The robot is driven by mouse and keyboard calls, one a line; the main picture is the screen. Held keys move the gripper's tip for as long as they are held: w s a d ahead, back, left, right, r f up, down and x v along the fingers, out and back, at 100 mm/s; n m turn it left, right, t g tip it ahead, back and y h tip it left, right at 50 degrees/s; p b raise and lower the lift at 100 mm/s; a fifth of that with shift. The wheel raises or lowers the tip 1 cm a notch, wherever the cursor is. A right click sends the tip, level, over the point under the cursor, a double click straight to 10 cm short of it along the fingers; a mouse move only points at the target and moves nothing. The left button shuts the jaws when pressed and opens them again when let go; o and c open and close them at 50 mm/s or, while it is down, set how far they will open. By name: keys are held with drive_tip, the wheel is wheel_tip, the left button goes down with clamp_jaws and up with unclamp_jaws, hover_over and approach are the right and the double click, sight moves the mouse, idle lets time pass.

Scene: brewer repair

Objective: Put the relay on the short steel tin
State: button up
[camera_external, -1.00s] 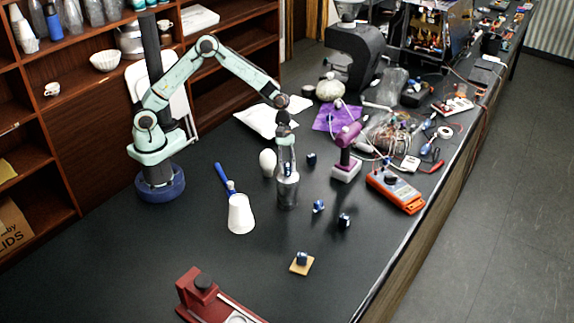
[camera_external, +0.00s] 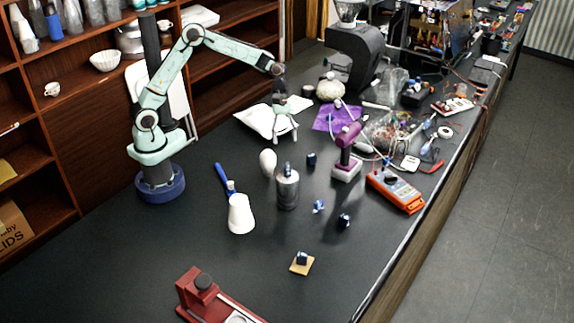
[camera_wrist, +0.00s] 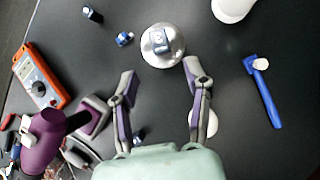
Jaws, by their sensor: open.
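The short steel tin (camera_external: 288,190) stands upright on the black bench; in the wrist view its round top (camera_wrist: 150,58) shows beyond my fingertips. A small blue block with a pale face, which looks like the relay (camera_external: 287,168), rests on the tin's top. It also shows there in the wrist view (camera_wrist: 160,40). My gripper (camera_external: 284,139) is open and empty, above and behind the tin, apart from it and the block. Its two spread fingers (camera_wrist: 163,82) also show in the wrist view.
Other small blocks stand nearby: a dark one (camera_external: 311,158), a blue one (camera_external: 318,206) and a black one (camera_external: 344,220). A white egg-shaped thing (camera_external: 268,162), white cup (camera_external: 240,214), purple drill (camera_external: 347,145) and orange multimeter (camera_external: 396,190) surround the tin. The front bench is mostly clear.

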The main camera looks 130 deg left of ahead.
drive_tip(key=s+d+r+m+g+y, duration=0.2)
drive_tip(key=s+d+m, duration=0.2)
drive_tip(key=d+m, duration=0.25)
drive_tip(key=s+d+r+m+g+y, duration=0.1)
drive_tip(key=s+d+r+m+g, duration=0.2)
drive_tip(key=d+m, duration=0.4)
drive_tip(key=s+d+m+y, duration=0.1)
drive_tip(key=s+d+m, duration=0.2)
drive_tip(key=s+m, duration=0.3)
drive_tip(key=s+d+f+m+y, duration=0.1)
drive_tip(key=s+d+m, duration=0.3)
drive_tip(key=s, duration=0.7)
drive_tip(key=shift+d+m, duration=0.3)
drive_tip(key=shift+m, duration=0.85)
